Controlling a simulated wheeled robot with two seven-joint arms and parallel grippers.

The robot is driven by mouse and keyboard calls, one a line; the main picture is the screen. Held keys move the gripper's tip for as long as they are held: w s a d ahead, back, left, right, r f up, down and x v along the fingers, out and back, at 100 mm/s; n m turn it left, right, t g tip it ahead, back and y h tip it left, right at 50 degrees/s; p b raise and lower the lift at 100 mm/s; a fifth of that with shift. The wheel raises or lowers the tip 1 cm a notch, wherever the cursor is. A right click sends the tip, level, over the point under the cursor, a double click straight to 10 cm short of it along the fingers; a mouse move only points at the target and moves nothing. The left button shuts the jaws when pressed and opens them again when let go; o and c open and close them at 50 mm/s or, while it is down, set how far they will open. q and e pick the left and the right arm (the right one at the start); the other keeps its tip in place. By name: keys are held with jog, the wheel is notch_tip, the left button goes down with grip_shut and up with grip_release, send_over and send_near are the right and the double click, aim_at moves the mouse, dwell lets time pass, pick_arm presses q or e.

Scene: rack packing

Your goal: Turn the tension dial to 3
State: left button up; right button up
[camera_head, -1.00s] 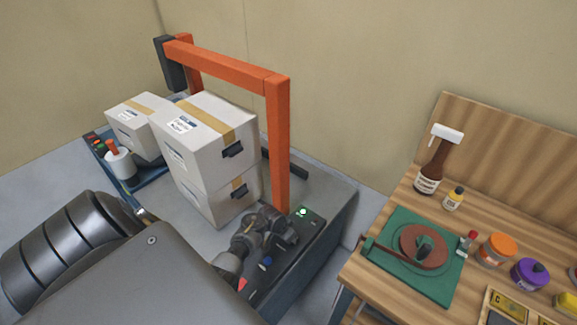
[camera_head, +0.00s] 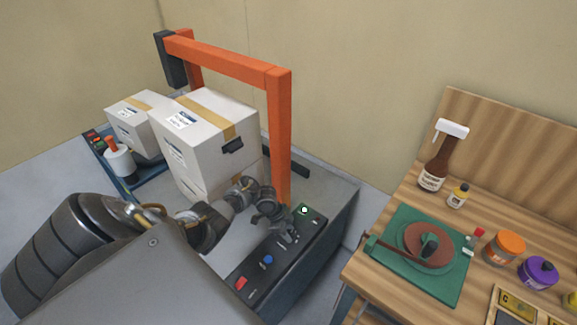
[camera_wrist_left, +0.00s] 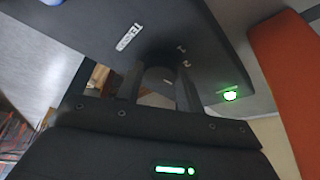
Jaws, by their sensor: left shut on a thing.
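The dark control panel (camera_head: 290,257) sits on the near side of the strapping machine, under its orange arch (camera_head: 279,140). My left gripper (camera_head: 286,236) is at this panel, between the blue button and the green light. In the left wrist view, its two fingers (camera_wrist_left: 160,92) are shut on the dark round tension dial (camera_wrist_left: 160,62), one on each side. The label beside the dial is small and turned, and I cannot read which number the dial points to. In the head view the gripper hides the dial. My right gripper is not in view.
The panel also has a red button (camera_head: 241,283), a blue button (camera_head: 267,259) and a lit green light (camera_head: 304,210). Stacked white boxes (camera_head: 205,145) stand under the arch beside my arm. A wooden workbench (camera_head: 390,280) with bottles and jars stands to the right.

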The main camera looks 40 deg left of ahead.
pick_arm(q)
jog(key=shift+m+b, duration=0.55)
jog(key=shift+m, duration=0.25)
jog(key=shift+g, duration=0.3)
jog(key=o, duration=1)
jog(key=shift+r, duration=0.1)
jog(key=shift+a+r, duration=0.15)
jog(key=shift+r, duration=0.1)
jog(key=p+v, duration=0.1)
jog(key=v, duration=0.9)
jog(key=shift+p, duration=0.3)
